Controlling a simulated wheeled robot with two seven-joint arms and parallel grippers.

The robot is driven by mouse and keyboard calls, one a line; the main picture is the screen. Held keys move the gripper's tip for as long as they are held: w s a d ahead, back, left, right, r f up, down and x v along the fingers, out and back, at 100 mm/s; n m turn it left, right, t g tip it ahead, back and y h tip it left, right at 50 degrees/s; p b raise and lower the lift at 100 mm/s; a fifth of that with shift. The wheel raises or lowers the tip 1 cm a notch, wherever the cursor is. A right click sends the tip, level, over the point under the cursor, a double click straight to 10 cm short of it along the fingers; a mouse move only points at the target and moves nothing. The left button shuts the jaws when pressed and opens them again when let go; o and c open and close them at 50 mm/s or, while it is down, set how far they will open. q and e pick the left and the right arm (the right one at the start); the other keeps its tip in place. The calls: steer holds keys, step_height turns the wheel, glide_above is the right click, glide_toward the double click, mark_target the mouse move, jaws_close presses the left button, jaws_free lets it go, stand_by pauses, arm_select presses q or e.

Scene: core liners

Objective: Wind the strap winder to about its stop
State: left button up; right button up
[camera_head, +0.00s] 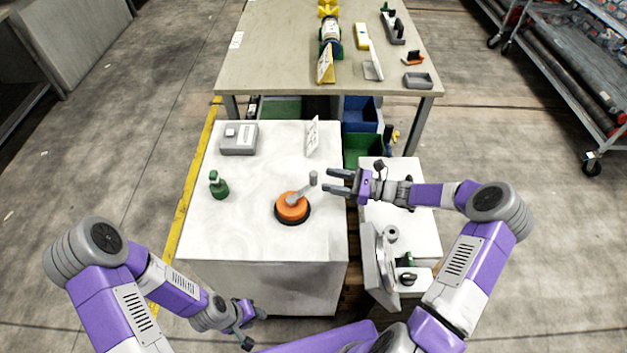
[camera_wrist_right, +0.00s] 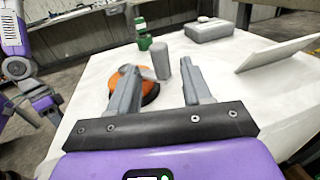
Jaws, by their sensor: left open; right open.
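The strap winder (camera_head: 291,208) is an orange disc on a dark round base, standing on the white-topped cabinet. Its grey crank arm ends in an upright grey knob (camera_head: 313,179) on the right side. My right gripper (camera_head: 338,182) is open and empty, just right of the knob and apart from it in the head view. In the right wrist view the orange disc (camera_wrist_right: 150,93) and the knob (camera_wrist_right: 161,62) show beyond and between the open fingers (camera_wrist_right: 160,88). My left gripper (camera_head: 250,327) is low, in front of the cabinet, and holds nothing that I can see.
On the white top (camera_head: 235,235) stand a green bottle (camera_head: 218,186), a grey box (camera_head: 239,138) and a tilted white card (camera_head: 312,137). A lower white stand (camera_head: 415,235) is at the right. A long table (camera_head: 275,60) with several items is behind. The front of the white top is clear.

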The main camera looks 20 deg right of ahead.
mark_target(313, 176)
steer(key=b+x, duration=0.1)
steer(key=x, duration=0.5)
steer(key=shift+c, duration=0.5)
jaws_close()
